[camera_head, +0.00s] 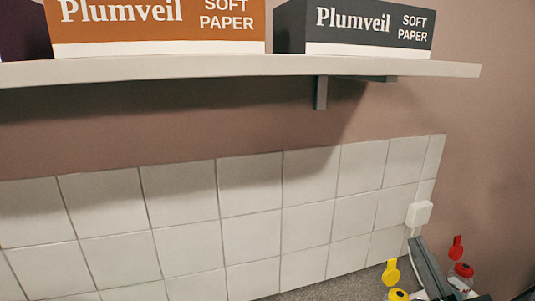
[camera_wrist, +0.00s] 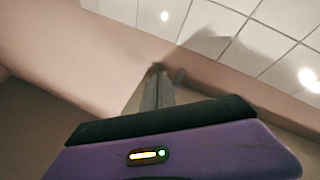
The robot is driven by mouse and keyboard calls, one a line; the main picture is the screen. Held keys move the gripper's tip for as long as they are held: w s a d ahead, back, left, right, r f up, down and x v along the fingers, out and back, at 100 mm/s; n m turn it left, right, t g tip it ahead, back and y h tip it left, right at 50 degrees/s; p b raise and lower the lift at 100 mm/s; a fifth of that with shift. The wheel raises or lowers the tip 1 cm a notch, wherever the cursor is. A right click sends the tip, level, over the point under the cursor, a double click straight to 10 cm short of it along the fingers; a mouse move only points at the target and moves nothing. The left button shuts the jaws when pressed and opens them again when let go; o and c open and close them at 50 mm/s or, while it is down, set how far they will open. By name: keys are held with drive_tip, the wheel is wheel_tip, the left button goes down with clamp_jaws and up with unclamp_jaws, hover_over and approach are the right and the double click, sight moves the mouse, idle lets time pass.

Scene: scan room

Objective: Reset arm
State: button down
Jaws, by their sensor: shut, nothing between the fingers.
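In the wrist view, my gripper (camera_wrist: 160,80) points away from the camera with its two grey fingers close together. They are shut and hold nothing. The purple body with a black band and a small lit indicator fills the lower part of that view and is mine. The fingers are in front of a pinkish wall, and I see no object touching them. I cannot make out my gripper in the head view.
In the head view, a white shelf (camera_head: 240,68) carries an orange box (camera_head: 160,33) and a dark grey box (camera_head: 365,35). White tiles (camera_head: 250,195) cover the wall below. Yellow (camera_head: 391,272) and red (camera_head: 457,247) tagged items stand at the lower right beside a grey slanted bar (camera_head: 428,268).

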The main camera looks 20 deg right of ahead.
drive_tip(key=s+a+f+m+g+y+b, duration=0.1)
drive_tip(key=s+a+f+g+y, duration=0.1)
drive_tip(key=s+a+f, duration=0.5)
drive_tip(key=s+a+f+m+g+y+b, duration=0.1)
drive_tip(key=s+a+f+g, duration=0.4)
drive_tip(key=s+f, duration=1.2)
drive_tip(key=shift+s+a+f+m+g+y+b, duration=0.35)
drive_tip(key=shift+s+a+m+y, duration=0.3)
drive_tip(key=shift+s+a, duration=0.55)
drive_tip(key=shift+d, duration=0.1)
